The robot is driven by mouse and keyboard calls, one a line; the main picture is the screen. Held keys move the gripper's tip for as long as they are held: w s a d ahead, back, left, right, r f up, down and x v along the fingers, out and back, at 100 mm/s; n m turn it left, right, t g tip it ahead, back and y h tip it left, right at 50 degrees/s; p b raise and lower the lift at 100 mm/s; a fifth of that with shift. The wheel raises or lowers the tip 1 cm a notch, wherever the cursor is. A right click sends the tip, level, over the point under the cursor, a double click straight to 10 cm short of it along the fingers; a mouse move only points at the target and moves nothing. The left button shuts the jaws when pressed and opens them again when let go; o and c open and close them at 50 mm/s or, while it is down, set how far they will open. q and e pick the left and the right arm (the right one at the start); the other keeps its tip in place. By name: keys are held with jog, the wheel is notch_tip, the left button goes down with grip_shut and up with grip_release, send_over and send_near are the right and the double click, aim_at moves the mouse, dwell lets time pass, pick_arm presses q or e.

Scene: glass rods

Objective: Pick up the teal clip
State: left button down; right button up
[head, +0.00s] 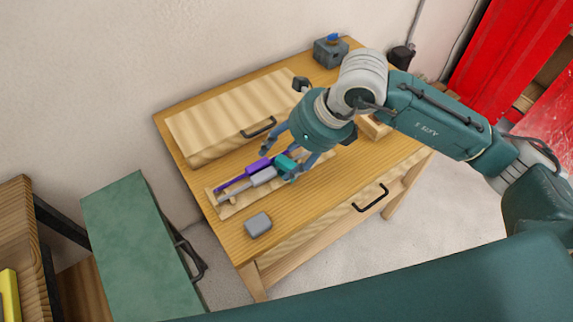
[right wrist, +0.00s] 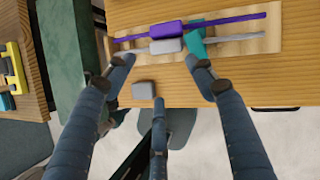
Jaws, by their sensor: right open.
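The teal clip (head: 285,163) sits on a pale wooden board on the table, at the right end of the grey block on a rod. It also shows in the right wrist view (right wrist: 196,38), just beyond the tip of one finger. My right gripper (head: 279,166) is open and reaches down over the board, with its fingers around the clip's area. In the right wrist view my right gripper (right wrist: 160,64) has spread fingers with nothing between them. Contact with the clip cannot be told. My left gripper is not in view.
A purple rod with its block (head: 258,165) and a grey rod with its block (head: 264,176) lie beside the clip on the board (head: 229,210). A loose grey block (head: 258,224) is near the table's front edge. A wooden drawer box (head: 215,125) stands behind.

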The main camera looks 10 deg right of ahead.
jog(key=w+d+h, duration=0.2)
jog(key=d, duration=0.2)
jog(key=p, duration=0.2)
send_over(285, 164)
jog(key=s+d, duration=0.2)
jog(key=f, duration=0.4)
jog(key=shift+s+a+f, duration=0.1)
jog(key=shift+a+f, duration=0.15)
jog(key=shift+f, duration=0.15)
jog(key=p+x, duration=0.2)
jog(key=x, duration=0.2)
jog(key=shift+w+a+f, duration=0.15)
jog(key=shift+w+f, duration=0.1)
jog(key=shift+w+a+f+t, duration=0.1)
jog(key=shift+w+f+t, duration=0.15)
jog(key=shift+f, duration=0.25)
jog(key=c, duration=1.3)
jog(key=shift+r, duration=0.1)
jog(key=shift+c, duration=0.2)
